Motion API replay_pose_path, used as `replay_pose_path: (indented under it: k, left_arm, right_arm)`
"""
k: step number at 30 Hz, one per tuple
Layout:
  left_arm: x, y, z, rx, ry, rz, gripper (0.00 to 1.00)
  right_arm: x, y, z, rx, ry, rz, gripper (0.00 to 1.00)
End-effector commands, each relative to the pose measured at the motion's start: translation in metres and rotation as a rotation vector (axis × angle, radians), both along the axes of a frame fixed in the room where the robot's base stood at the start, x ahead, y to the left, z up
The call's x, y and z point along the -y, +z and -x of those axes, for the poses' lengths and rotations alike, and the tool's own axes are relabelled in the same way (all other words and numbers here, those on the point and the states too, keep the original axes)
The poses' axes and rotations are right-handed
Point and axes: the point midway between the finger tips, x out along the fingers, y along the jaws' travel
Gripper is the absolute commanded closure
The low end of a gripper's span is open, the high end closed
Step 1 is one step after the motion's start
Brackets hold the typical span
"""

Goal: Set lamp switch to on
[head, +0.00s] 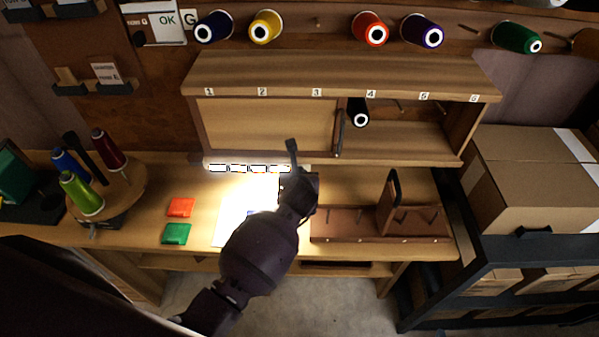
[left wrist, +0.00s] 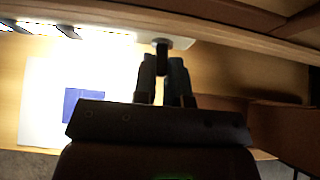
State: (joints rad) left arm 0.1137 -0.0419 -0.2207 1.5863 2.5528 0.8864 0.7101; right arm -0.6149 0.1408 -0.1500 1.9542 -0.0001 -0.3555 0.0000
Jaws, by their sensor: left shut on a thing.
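The lamp (head: 250,168) is a row of bright panels under the front of the wall cabinet. It is lit and throws strong white light on the bench. In the left wrist view its panels (left wrist: 100,33) glow at the upper left. The lamp switch (left wrist: 161,46) is a small dark lever on a pale plate at the lamp's right end. My left gripper (left wrist: 163,65) has its two fingers close together at the lever, shut on it. In the head view my left gripper (head: 298,182) is at the lamp's right end, and the switch is hidden there. My right gripper is not in view.
A wooden rack (head: 380,222) stands on the bench just right of my gripper. A spool turntable (head: 130,185) and orange (head: 181,207) and green (head: 176,233) squares are to the left. The cabinet (head: 270,125) overhangs the bench. Boxes (head: 530,185) stand at right.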

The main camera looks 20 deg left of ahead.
Motion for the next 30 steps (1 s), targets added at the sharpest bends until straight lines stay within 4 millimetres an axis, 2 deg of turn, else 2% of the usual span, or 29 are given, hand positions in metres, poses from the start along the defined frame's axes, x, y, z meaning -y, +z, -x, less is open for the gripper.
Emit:
replay_pose_path:
  k: [4,13,30]
  left_arm:
    - [0.0008,0.0040,-0.0010,-0.097,0.001,0.032,1.00]
    - [-0.0003,0.0077,-0.0028,-0.237,0.000,0.070,1.00]
    - [-0.0007,0.0092,-0.0036,-0.281,0.000,0.080,1.00]
  right_arm:
    - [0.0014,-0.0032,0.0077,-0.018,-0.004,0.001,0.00]
    - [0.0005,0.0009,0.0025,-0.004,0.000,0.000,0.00]
    - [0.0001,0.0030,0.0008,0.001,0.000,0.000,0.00]
